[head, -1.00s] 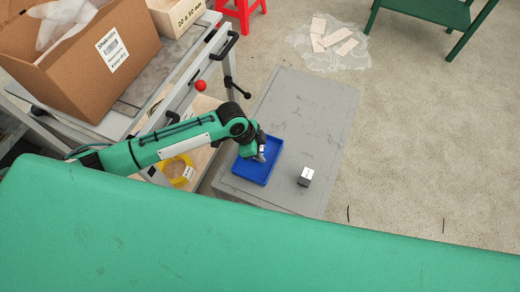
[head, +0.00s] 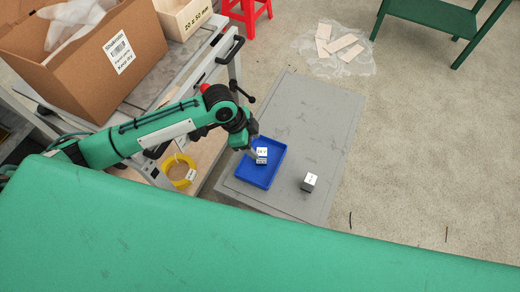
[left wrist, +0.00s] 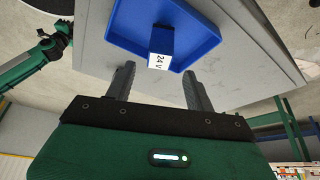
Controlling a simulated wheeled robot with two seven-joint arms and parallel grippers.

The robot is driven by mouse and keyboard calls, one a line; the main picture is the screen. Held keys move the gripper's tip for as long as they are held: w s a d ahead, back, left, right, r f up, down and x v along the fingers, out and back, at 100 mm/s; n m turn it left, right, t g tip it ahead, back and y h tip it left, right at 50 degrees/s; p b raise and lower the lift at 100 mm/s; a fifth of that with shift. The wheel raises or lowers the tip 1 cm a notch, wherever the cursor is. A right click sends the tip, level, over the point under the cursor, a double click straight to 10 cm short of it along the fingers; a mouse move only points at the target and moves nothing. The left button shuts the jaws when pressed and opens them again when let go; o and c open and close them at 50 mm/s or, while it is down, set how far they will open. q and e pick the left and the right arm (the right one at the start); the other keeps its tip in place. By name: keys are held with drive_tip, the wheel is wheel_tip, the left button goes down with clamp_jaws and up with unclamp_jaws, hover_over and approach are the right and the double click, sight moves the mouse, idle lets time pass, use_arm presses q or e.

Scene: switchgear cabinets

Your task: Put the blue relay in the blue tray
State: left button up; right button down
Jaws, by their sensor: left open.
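The blue relay (left wrist: 162,40), with a white "24 V" label, is in the blue tray (left wrist: 204,24), close to the tray's near wall in the left wrist view. In the head view the relay (head: 261,154) shows mainly its white label, inside the blue tray (head: 259,180) near its upper part. My left gripper (left wrist: 158,84) is open and empty, its two fingers apart and pointing toward the relay. In the head view the left gripper (head: 252,152) is beside the relay, its fingers partly hidden. My right gripper does not show in the head view.
The tray stands on a grey surface (head: 318,115). A dark block with a white top (head: 309,182) stands right of the tray. A cart with a cardboard box (head: 85,50) is at the left, with a yellow ring (head: 180,170) below. Floor at the right is mostly free.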

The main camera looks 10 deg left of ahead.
use_arm(q)
drive_tip(key=v, duration=0.3)
drive_tip(key=shift+r, duration=0.25)
drive_tip(key=shift+s, duration=0.15)
